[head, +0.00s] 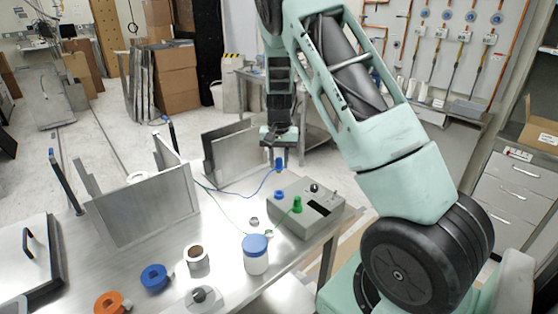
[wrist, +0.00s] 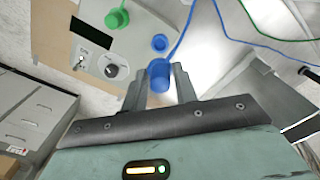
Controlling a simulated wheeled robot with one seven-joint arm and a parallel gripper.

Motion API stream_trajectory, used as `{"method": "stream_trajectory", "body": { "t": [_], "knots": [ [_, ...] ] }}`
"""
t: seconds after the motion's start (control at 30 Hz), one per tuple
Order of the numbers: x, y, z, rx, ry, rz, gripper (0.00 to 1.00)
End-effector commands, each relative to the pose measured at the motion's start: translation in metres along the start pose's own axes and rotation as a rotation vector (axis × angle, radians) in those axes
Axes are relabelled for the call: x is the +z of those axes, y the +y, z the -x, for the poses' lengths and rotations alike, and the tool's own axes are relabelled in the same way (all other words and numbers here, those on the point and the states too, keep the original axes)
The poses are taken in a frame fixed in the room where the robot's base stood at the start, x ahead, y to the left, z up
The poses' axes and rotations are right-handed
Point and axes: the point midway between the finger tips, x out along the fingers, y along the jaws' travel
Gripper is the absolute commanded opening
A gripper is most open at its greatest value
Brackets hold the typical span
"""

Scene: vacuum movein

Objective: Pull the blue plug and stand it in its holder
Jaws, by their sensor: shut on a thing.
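My gripper (head: 277,152) is shut on the blue plug (head: 279,163) and holds it in the air above the grey control box (head: 318,220). The plug also shows between the fingers in the wrist view (wrist: 159,77), with a blue wire running from it. A blue socket (head: 279,195) on the box top is empty, apart from the plug; it also shows in the wrist view (wrist: 159,42). A green plug (head: 297,205) stands in the box beside it. A blue ring-shaped piece (head: 154,278) lies on the table; I cannot tell whether it is the holder.
Upright metal panels (head: 150,207) stand behind. A green wire crosses near the box.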

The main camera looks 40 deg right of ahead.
Motion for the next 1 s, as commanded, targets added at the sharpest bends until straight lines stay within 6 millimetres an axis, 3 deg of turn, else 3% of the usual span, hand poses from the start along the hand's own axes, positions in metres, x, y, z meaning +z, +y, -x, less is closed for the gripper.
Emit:
{"method": "stream_trajectory", "body": {
  "t": [1.0],
  "knots": [
    [0.037,-0.043,0.001,0.000,0.000,0.001,0.06]
  ]
}}
